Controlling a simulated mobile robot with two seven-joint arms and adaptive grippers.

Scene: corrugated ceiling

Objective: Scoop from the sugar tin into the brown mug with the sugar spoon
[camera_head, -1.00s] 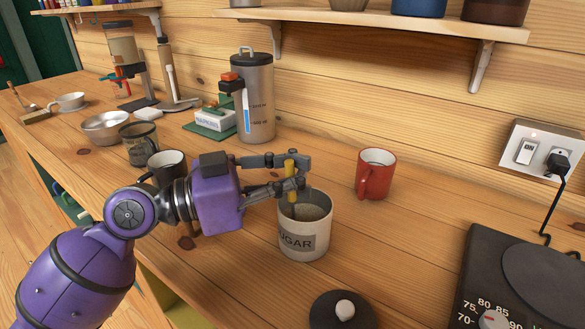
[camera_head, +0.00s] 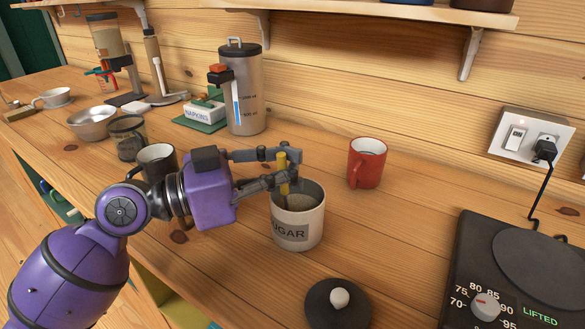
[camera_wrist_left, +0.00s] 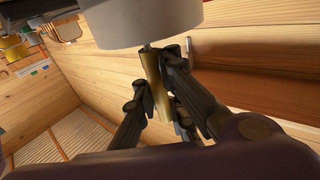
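The sugar tin (camera_head: 291,232), pale grey and marked SUGAR, stands open on the counter, its sugar partly visible inside. The tin also shows at the top of the left wrist view (camera_wrist_left: 140,22). My left gripper (camera_head: 284,167) is shut on the yellow handle of the sugar spoon (camera_head: 283,171), over the tin's left rim. The handle is near upright between the fingers in the left wrist view (camera_wrist_left: 154,78); its bowl is hidden. A dark mug (camera_head: 157,160), apparently the brown one, stands behind my left wrist, partly covered by it. My right gripper is out of view.
A red mug (camera_head: 367,163) stands right of the tin. A dark lid with a pale knob (camera_head: 339,299) lies in front. A metal container (camera_head: 246,95) and a metal bowl (camera_head: 92,123) stand behind and left.

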